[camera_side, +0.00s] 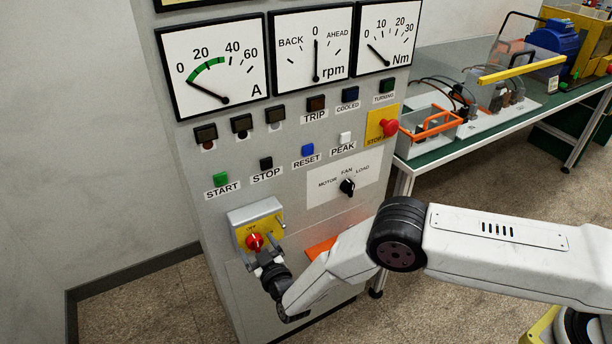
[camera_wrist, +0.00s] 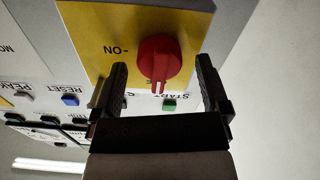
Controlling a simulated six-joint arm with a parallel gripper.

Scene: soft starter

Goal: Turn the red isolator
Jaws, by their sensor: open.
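The red isolator (camera_side: 255,242) is a round red rotary knob on a yellow plate (camera_side: 270,229), set in a grey box low on the cabinet front. In the wrist view, the red isolator (camera_wrist: 160,60) lies between and just beyond my gripper's two dark fingers. My gripper (camera_wrist: 162,85) is open, with a finger on each side of the knob and visible space beside it. An "ON" mark shows on the yellow plate (camera_wrist: 105,25) left of the knob. In the side view, my gripper (camera_side: 262,262) is right at the knob and partly covers its lower side; contact cannot be told.
The cabinet (camera_side: 215,150) carries dials and labelled buttons above the isolator. A black selector knob (camera_side: 347,187) and a red stop button (camera_side: 389,128) are up to the right. A metal pin (camera_side: 281,224) sticks out beside the yellow plate. A bench (camera_side: 430,148) stands right.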

